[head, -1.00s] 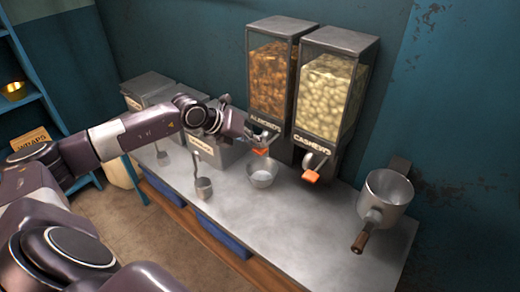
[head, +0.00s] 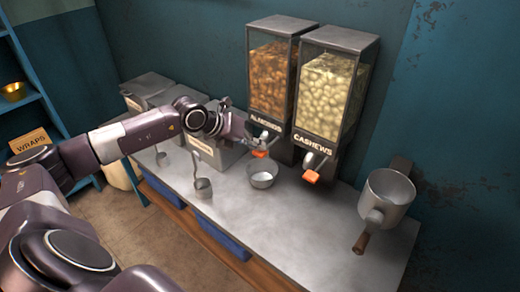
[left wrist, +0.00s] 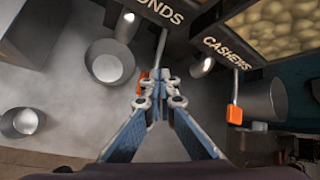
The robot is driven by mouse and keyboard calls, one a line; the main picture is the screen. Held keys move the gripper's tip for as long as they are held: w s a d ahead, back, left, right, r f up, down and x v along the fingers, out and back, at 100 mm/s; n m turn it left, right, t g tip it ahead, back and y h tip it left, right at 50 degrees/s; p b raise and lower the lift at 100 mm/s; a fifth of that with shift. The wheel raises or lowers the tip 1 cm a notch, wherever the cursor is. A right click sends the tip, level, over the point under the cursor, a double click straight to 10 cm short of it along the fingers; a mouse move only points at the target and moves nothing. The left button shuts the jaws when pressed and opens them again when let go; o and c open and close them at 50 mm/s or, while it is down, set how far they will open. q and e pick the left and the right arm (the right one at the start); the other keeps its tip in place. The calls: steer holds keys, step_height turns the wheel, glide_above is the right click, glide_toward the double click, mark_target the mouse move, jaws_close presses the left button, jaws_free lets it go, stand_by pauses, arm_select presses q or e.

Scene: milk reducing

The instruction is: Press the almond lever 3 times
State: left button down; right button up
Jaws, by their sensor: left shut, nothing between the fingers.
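The almond dispenser (head: 270,75) is the left of two tall metal and glass boxes against the wall. Its lever has an orange tab (head: 259,154), which also shows in the left wrist view (left wrist: 142,78). My left gripper (head: 264,141) is shut and empty at the almond lever. In the left wrist view its fingertips (left wrist: 160,84) are together just right of the orange tab; whether they touch the lever I cannot tell. A small metal bowl (head: 262,176) stands on the counter under the almond outlet. My right gripper is not in view.
The cashew dispenser (head: 326,85) stands close on the right, with its own orange lever tab (head: 311,177). A wall-mounted metal pot with a wooden handle (head: 386,190) is further right. A metal scoop (head: 203,187) lies left of the bowl. The front counter (head: 300,225) is clear.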

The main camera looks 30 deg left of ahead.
arm_select(q)
steer(key=shift+f+b, duration=0.4)
steer(key=shift+f, duration=0.25)
steer(key=shift+r, duration=0.2)
stand_by(0.3)
steer(key=shift+r+p, duration=0.9)
steer(key=shift+r, duration=0.75)
step_height(320, 180, up, 5)
steer(key=p, duration=0.2)
steer(key=shift+p, duration=0.35)
stand_by(1.0)
